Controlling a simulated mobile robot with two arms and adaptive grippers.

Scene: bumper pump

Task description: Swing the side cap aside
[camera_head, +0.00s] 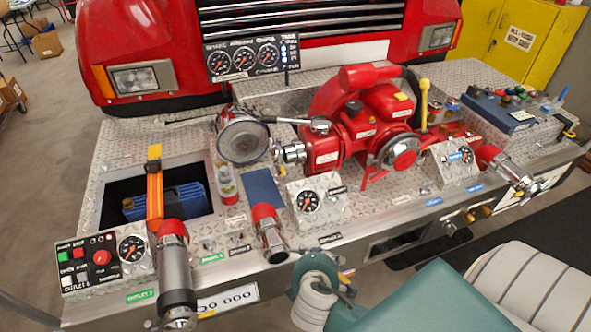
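A round chrome cap (243,138) with a grey face stands left of the red pump (365,125), on the side of its chrome side port (292,153). A chrome bar with a rounded end (318,125) runs from the cap's upper right toward the pump. I cannot tell whether the cap touches the port. My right gripper (335,279) is low in the middle, in front of the bumper's front edge and well apart from the cap. Its dark fingers are small and partly hidden, so their opening is unclear. My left gripper is not in view.
The diamond-plate bumper (120,150) carries gauge boxes (318,200) and (103,262), red-ended outlets (268,232) and (175,270), and an open recess with an orange strap (154,190). A gauge panel (243,58) stands behind the cap. A blue-topped box (510,112) is at right.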

